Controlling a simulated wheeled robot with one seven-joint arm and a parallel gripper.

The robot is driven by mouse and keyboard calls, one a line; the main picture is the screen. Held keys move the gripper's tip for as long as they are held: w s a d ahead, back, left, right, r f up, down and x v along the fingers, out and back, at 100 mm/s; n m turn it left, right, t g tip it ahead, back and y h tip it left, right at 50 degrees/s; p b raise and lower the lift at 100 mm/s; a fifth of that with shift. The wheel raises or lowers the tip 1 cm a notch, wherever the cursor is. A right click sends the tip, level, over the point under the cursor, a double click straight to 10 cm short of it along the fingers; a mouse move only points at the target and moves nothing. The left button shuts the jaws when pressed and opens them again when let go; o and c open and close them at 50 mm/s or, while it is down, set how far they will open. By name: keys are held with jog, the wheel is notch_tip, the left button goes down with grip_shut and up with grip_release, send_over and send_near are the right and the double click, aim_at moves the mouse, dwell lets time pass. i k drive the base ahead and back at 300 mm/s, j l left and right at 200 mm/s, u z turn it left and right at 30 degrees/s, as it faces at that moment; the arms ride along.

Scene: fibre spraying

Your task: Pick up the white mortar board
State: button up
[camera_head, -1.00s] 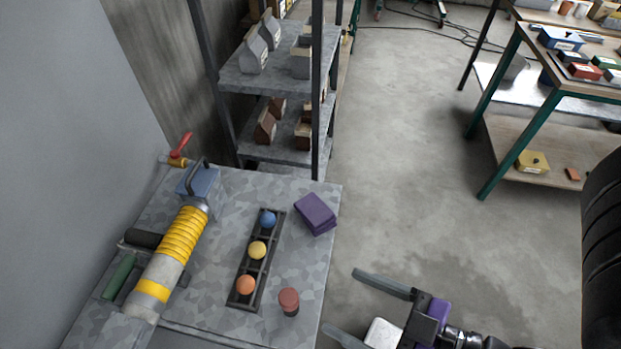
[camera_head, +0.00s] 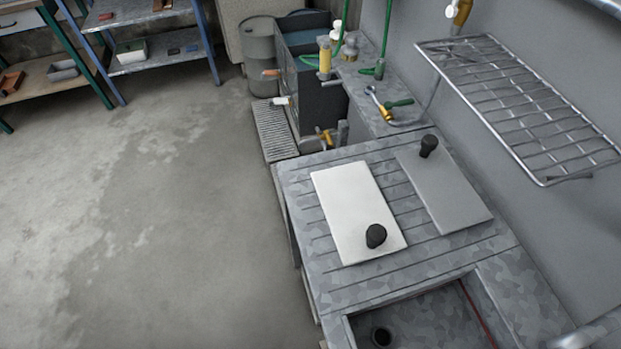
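The white mortar board (camera_head: 345,198) is a flat rectangular plate with a black knob (camera_head: 376,236) near its front end. It lies flat on the grooved grey draining surface (camera_head: 330,288) of a sink counter. A grey board (camera_head: 446,190) of similar shape, with a black knob at its far end, lies to its right on the same surface, apart from it. My gripper is not in view now.
A sink basin (camera_head: 420,320) is in front of the boards. A wire rack (camera_head: 520,105) hangs on the wall at the right. Taps and hoses stand behind the counter. A grated step (camera_head: 275,130) and grey barrel (camera_head: 257,52) are at the back. The floor (camera_head: 150,200) at left is clear.

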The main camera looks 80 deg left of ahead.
aim_at(362, 225)
jog(key=u, duration=1.35)
